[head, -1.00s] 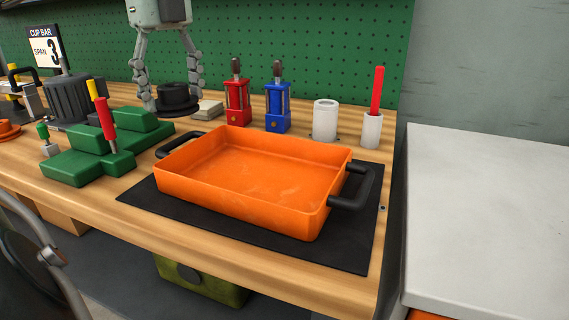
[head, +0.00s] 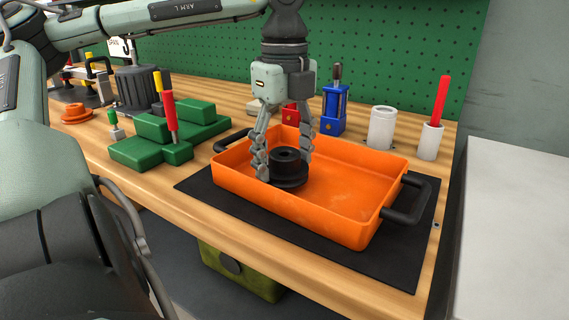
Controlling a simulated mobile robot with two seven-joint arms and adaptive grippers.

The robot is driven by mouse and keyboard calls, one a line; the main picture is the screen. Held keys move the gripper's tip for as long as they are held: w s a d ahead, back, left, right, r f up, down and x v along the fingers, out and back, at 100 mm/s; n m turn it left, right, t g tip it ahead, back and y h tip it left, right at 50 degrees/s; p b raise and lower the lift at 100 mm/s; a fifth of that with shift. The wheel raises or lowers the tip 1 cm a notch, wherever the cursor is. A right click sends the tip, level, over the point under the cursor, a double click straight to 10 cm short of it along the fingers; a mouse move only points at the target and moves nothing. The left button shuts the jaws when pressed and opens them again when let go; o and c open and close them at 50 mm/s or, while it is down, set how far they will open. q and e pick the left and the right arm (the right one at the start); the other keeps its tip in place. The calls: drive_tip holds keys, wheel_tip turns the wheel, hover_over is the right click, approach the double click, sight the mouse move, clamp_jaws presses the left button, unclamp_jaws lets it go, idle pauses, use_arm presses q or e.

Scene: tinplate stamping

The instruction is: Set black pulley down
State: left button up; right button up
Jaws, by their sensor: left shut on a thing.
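The black pulley (head: 287,165) is inside the orange tray (head: 335,208), toward its left end. My left gripper (head: 284,172) reaches down into the tray from above, with its fingers shut on the pulley from both sides. The pulley is upright, with its wide flange low, close to the tray floor. I cannot tell whether it touches the floor. My right gripper is not in view.
The tray has black handles and sits on a black mat (head: 210,200). Green stepped blocks (head: 150,152) stand at left. A red clamp, a blue clamp (head: 334,110) and white cups (head: 382,127) stand behind. The tray's right half is empty.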

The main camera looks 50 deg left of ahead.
use_arm(q)
drive_tip(key=shift+f, duration=0.75)
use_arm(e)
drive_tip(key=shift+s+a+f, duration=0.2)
use_arm(q)
drive_tip(key=shift+f, duration=0.1)
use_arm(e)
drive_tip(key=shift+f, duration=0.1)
use_arm(q)
drive_tip(key=o, duration=1.1)
drive_tip(key=shift+o, duration=1)
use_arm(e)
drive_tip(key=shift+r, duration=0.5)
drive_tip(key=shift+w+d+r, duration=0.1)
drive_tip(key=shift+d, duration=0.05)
